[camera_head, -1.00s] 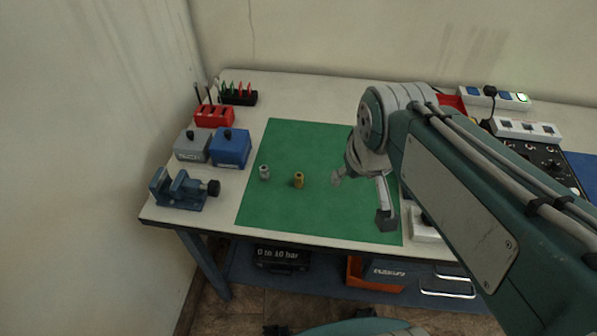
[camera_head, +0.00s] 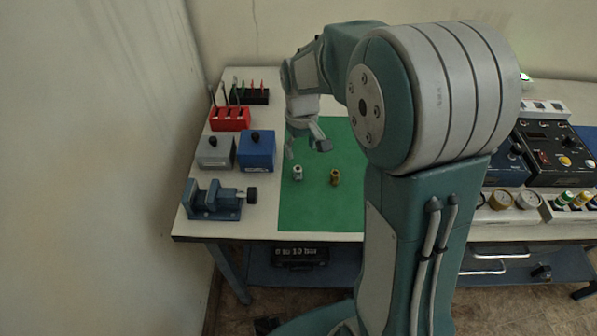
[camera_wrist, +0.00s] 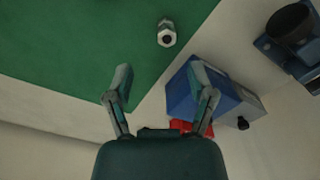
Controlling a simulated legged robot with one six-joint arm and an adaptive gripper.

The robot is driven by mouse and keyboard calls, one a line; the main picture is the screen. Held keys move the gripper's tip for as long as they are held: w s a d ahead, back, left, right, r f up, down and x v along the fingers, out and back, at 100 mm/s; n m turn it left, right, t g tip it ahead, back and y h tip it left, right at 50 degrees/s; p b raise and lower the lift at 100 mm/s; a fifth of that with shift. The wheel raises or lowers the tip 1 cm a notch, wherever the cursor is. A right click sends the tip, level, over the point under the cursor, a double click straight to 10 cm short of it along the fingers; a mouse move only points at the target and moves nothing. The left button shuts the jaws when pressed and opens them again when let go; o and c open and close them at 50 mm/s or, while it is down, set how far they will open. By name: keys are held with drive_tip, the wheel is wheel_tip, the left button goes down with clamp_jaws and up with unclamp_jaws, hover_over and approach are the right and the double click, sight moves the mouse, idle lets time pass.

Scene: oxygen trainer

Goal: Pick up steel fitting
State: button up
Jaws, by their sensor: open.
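The steel fitting (camera_head: 297,172) is a small silvery cylinder standing on the green mat (camera_head: 312,208) near its left side. In the wrist view the steel fitting (camera_wrist: 167,33) shows its hex shape and dark bore, beyond my fingertips and slightly right of centre. A brass fitting (camera_head: 335,177) stands to its right in the head view. My gripper (camera_head: 305,146) is above the mat, just behind the steel fitting in the picture. In the wrist view my gripper (camera_wrist: 162,82) has its two fingers spread with nothing between them.
Left of the mat are a blue box (camera_head: 256,151), a grey box (camera_head: 215,151), a blue vise (camera_head: 215,200) and a red holder (camera_head: 230,119). A black rack (camera_head: 248,96) stands behind. Instrument panels (camera_head: 556,150) fill the right. The mat's front left is clear.

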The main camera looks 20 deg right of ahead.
sight(297, 168)
drive_tip(key=f, duration=0.2)
drive_tip(key=shift+a+f, duration=0.3)
drive_tip(key=shift+f, duration=0.1)
drive_tip(key=f, duration=0.4)
drive_tip(key=shift+a+f, duration=0.2)
drive_tip(key=shift+f, duration=0.1)
drive_tip(key=shift+d+f, duration=0.15)
drive_tip(key=shift+f, duration=0.05)
clamp_jaws()
